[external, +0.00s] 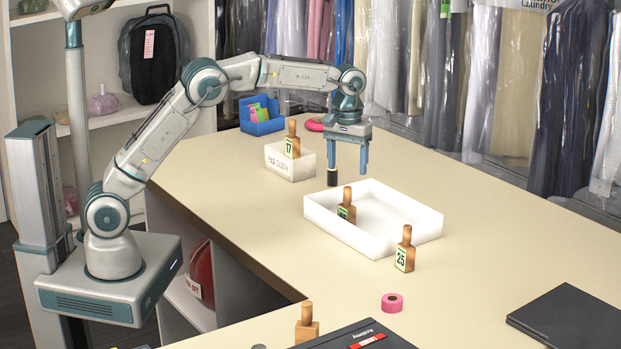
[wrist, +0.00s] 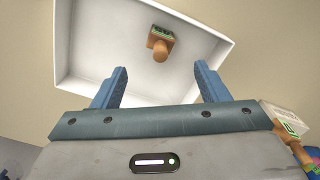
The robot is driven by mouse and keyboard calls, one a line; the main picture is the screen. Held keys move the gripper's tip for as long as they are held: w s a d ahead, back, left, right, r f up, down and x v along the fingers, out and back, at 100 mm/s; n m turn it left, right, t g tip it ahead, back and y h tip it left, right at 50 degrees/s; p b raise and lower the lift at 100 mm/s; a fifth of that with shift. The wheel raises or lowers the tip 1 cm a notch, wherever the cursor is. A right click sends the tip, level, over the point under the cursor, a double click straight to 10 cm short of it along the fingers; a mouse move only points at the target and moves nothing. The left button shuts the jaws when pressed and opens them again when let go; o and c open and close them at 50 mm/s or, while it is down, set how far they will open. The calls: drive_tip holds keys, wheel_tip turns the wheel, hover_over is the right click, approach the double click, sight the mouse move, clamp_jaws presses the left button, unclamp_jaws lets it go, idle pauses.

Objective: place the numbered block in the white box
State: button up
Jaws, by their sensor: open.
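The white box (external: 345,230) is a wide, shallow open tray on the counter. A wooden block with a knob handle and a green-edged number label (external: 347,207) stands inside it, towards the left; its number is too small to read. The wrist view shows this block (wrist: 161,40) inside the white box (wrist: 98,45). Another block, marked 25 (external: 404,252), stands on the counter just outside the box's front right. My gripper (external: 349,176) points down above the box's back left side, open and empty. Its spread fingers also show in the wrist view (wrist: 162,86).
A block marked 17 (external: 292,143) stands in a smaller white bin (external: 287,164). A small dark object (external: 333,177) shows by my left fingertip. A blue bin (external: 262,121), pink tape roll (external: 392,302), another wooden block (external: 306,325) and dark laptop (external: 570,318) surround clear counter.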

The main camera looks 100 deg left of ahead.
drive_tip(key=s+d+r+m+t, duration=0.1)
drive_tip(key=s+d+r+m, duration=0.25)
drive_tip(key=s+d, duration=0.4)
drive_tip(key=s+d+r+m+t, duration=0.1)
drive_tip(key=s+d+r+m, duration=0.3)
drive_tip(key=d, duration=0.7)
drive_tip(key=s+d+f+m, duration=0.3)
drive_tip(key=s+d, duration=0.2)
drive_tip(key=s, duration=0.4)
drive_tip(key=s+d+f+m+t, duration=0.1)
drive_tip(key=s+d+f+m, duration=0.2)
drive_tip(key=s, duration=0.7)
drive_tip(key=shift+d+f+m, duration=0.35)
drive_tip(key=shift+d+f, duration=0.2)
drive_tip(key=shift+d, duration=0.65)
